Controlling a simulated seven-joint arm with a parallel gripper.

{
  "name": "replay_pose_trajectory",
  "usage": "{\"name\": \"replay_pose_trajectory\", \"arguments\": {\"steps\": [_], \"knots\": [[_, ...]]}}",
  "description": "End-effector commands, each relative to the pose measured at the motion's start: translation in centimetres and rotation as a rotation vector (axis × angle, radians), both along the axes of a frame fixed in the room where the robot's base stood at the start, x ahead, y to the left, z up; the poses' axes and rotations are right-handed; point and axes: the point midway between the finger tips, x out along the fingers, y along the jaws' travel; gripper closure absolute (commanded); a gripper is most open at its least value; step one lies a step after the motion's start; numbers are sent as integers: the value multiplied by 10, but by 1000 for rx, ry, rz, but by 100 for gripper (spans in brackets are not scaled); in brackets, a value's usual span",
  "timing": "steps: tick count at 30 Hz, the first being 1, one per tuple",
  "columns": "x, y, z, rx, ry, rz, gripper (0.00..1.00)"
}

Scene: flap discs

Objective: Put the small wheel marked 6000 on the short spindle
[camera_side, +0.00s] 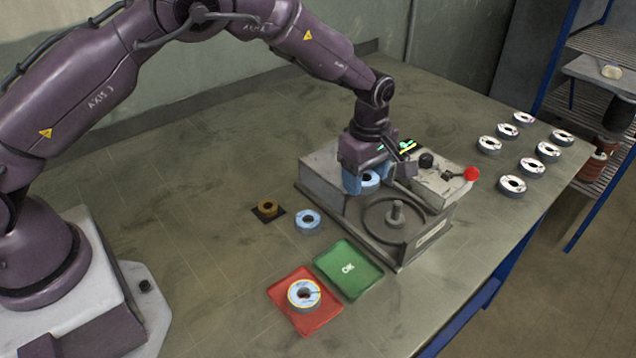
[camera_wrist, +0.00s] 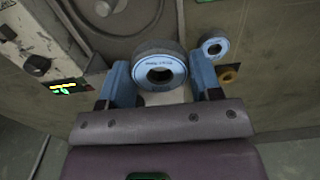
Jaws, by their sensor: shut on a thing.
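My gripper (camera_side: 366,180) is shut on a wheel with a light-blue face (camera_side: 372,184). In the wrist view the wheel (camera_wrist: 178,68) sits between the two blue fingers, its hole in view; its print is too small to read. My gripper holds it above the grey machine (camera_side: 325,172), behind and left of an upright metal spindle (camera_side: 397,211) in a round recess. In the wrist view the spindle (camera_wrist: 103,8) is at the top, left of the wheel and apart from it. Another blue-faced wheel (camera_side: 317,221) lies on the table left of the machine.
A brown ring (camera_side: 267,208) lies on a black square. A red tray (camera_side: 325,318) holds a yellow-edged wheel (camera_side: 304,304); a green OK tray (camera_side: 360,284) is empty. The machine has a red knob (camera_side: 471,174). Several white-faced wheels (camera_side: 512,187) stand right. The table's left middle is clear.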

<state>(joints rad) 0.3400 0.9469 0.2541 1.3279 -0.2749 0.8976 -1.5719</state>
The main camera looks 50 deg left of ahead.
Motion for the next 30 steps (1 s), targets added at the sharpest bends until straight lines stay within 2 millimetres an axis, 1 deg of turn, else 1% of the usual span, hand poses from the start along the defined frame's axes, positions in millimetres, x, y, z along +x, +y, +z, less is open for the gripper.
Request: {"name": "replay_pose_trajectory", "arguments": {"steps": [1,3,6,9,14,19,30], "knots": [[12,-8,0,2,-1,-4,66],[24,-17,1,3,-1,-6,66],[37,-29,3,5,1,-9,66],[46,-38,5,7,1,-11,66],[51,-45,6,9,2,-12,66],[52,-46,1,9,4,-12,66],[52,-46,-26,9,2,-12,66]]}}
